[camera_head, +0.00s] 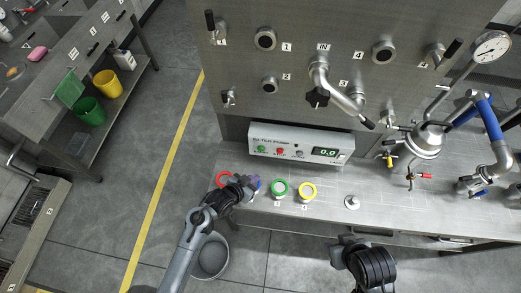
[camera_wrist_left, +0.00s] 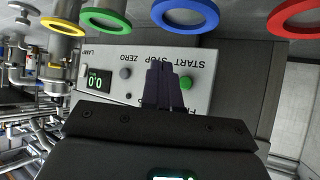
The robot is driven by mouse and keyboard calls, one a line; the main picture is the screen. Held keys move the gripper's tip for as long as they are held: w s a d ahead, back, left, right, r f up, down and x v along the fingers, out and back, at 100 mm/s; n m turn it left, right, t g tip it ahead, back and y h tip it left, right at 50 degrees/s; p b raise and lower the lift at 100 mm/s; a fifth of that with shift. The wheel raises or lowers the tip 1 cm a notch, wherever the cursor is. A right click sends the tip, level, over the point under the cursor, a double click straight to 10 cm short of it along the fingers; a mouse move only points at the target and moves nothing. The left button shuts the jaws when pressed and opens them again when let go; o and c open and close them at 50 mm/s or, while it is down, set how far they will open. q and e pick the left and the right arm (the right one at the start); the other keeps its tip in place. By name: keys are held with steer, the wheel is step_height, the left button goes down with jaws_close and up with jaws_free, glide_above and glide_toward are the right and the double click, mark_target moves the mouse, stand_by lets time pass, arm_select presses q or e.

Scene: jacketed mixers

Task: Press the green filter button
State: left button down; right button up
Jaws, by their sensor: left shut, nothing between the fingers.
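A white control box (camera_head: 301,142) stands at the back of the steel bench, with a lit 0.0 display. A green button (camera_head: 262,149) sits at its left end, left of a red button (camera_head: 281,151). In the left wrist view the box is upside down, and the green button (camera_wrist_left: 186,83), by the word START, shows just right of my fingers. My left gripper (camera_head: 249,182) is shut and empty, in front of the box's left end; its fingers (camera_wrist_left: 164,84) hide the red button there. Whether they touch the box cannot be told. My right gripper (camera_head: 345,252) is at the bench's front edge; its fingers are unclear.
Red (camera_head: 223,180), blue (camera_head: 257,183), green (camera_head: 280,187) and yellow (camera_head: 308,191) rings line the bench front near my left gripper. A steel panel (camera_head: 300,90) with knobs and a pipe rises behind. A grey bucket (camera_head: 211,258) stands on the floor.

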mark_target(261, 149)
arm_select(q)
steer(key=shift+w+d+f+b, duration=0.1)
steer(key=shift+w+f+b, duration=0.05)
steer(key=shift+w+b, duration=0.45)
steer(key=w+d+b, duration=0.1)
steer(key=w+b, duration=0.3)
steer(key=w, duration=0.3)
steer(key=shift+d+b, duration=0.15)
steer(key=shift+b, duration=0.15)
steer(key=shift+w, duration=0.1)
stand_by(0.9)
steer(key=shift+w, duration=0.2)
stand_by(0.4)
steer(key=shift+w, duration=0.25)
steer(key=shift+w+d, duration=0.1)
steer(key=shift+w, duration=0.05)
stand_by(0.5)
